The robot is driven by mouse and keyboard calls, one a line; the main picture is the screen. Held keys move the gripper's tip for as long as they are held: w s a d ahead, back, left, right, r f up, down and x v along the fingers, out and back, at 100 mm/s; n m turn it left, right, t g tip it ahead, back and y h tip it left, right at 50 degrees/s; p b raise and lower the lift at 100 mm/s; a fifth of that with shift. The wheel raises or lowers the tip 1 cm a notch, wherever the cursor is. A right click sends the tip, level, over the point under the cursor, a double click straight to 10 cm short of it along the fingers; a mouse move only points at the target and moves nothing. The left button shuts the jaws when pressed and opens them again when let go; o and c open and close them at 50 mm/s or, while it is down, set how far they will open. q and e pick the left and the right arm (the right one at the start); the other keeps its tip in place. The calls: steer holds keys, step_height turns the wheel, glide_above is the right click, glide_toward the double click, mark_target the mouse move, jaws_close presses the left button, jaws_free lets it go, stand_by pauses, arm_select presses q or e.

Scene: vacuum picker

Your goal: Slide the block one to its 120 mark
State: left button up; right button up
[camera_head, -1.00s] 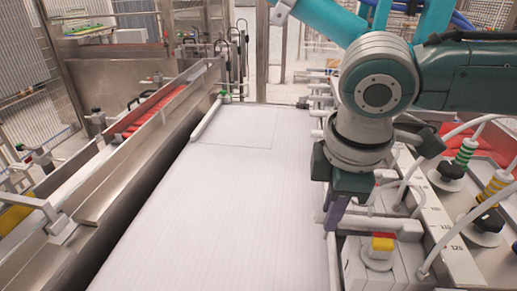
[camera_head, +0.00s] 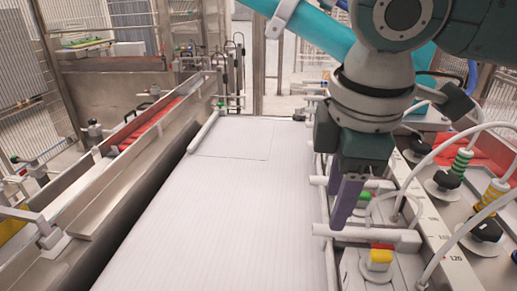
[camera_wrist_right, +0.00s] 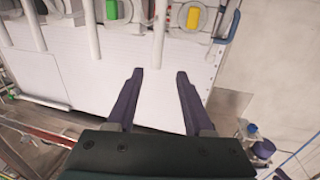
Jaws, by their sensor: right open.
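A block with a yellow and red top (camera_head: 380,258) sits at the front of the rail, beside the white sheet's right edge. A block with a green top (camera_head: 365,196) sits farther back, partly behind my gripper. Both tops show in the right wrist view, green (camera_wrist_right: 112,10) and yellow (camera_wrist_right: 193,18). I cannot tell which is block one. The scale plate (camera_head: 445,240) carries a 120 mark near its front. My right gripper (camera_head: 343,208) hangs over the white rods at the sheet's edge. In the right wrist view its purple fingers (camera_wrist_right: 160,75) are apart with nothing between them. My left gripper is out of view.
White rods (camera_head: 368,235) stick out from the blocks toward the sheet. Black-based posts with green and yellow bands (camera_head: 487,228) and white hoses stand at the right. The white sheet (camera_head: 215,220) is bare. A steel rail (camera_head: 120,185) runs along the left.

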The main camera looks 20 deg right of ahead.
steer(key=shift+s+a+r, duration=0.1)
steer(key=shift+s+r, duration=0.05)
steer(key=shift+r, duration=0.7)
steer(key=shift+s+a+r, duration=0.1)
steer(key=shift+s+r, duration=0.05)
steer(key=shift+r, duration=0.65)
